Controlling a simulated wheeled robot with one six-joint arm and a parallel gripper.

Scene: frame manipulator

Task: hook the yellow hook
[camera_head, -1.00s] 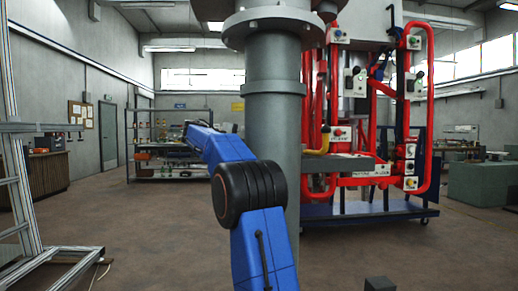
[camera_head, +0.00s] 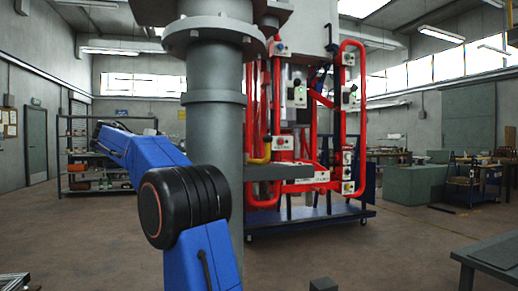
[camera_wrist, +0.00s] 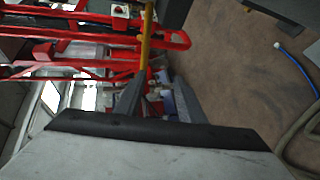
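The yellow hook (camera_head: 262,157) shows in the head view as a short bent yellow piece low on the left part of the red tube frame (camera_head: 350,45). In the wrist view the yellow hook (camera_wrist: 146,38) is a thin upright bar ahead of my gripper, with red tubes (camera_wrist: 60,60) behind and left of it. My gripper (camera_wrist: 157,78) shows two dark grey fingers spread apart, with a gap between them. The bar's lower end shows close to the left finger; I cannot tell whether they touch. The head view shows my blue arm, but not my gripper.
A thick grey flanged column (camera_head: 215,130) covers the left edge of the red frame. The frame stands on a blue wheeled base (camera_head: 310,218). Shelves (camera_head: 85,150) stand at the back left, and a dark table (camera_head: 490,255) is at the front right. Open floor lies between.

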